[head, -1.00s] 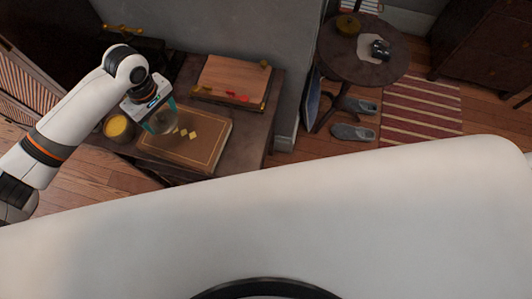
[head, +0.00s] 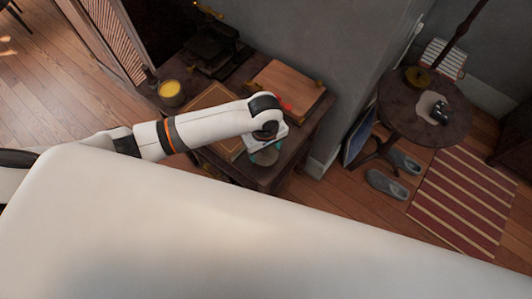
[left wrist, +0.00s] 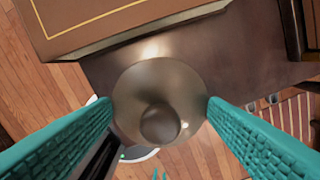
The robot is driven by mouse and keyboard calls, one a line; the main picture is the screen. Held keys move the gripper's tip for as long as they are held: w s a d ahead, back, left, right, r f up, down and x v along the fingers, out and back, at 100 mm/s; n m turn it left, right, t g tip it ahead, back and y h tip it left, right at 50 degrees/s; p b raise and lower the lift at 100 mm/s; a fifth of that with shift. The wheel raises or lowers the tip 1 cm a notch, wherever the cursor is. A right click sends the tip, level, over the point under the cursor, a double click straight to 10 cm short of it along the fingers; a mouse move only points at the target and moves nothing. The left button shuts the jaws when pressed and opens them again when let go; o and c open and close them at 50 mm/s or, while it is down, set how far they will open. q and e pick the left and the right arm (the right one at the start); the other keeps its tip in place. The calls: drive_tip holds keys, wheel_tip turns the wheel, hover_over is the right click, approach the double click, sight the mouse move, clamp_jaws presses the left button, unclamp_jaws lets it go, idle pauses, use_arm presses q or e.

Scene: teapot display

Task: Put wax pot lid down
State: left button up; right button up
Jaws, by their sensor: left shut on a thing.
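My left gripper (head: 265,155) is at the front right part of the dark wooden table (left wrist: 250,55). Its teal fingers (left wrist: 160,105) are shut on the round, brownish metallic lid (left wrist: 160,80), one finger on each side, with the lid's knob facing the wrist camera. The lid is over the bare table corner, beside the brown gold-lined book; whether it touches the tabletop I cannot tell. The open wax pot (head: 171,92), with yellow wax inside, stands at the table's left end in the head view. My right gripper is not in view.
The brown book (left wrist: 100,22) lies close to the lid, partly under my arm in the head view. A wooden board or box (head: 288,85) lies behind it. The table edge and plank floor are close by. A round side table (head: 425,115) stands at right.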

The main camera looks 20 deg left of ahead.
sight(265, 154)
use_arm(q)
drive_tip(key=shift+f, duration=1.75)
drive_tip(key=o, duration=1)
drive_tip(key=shift+f, duration=0.15)
drive_tip(key=shift+c, duration=0.2)
wheel_tip(265, 154, up, 12)
drive_tip(key=shift+d+r, duration=0.1)
drive_tip(key=shift+r, duration=0.1)
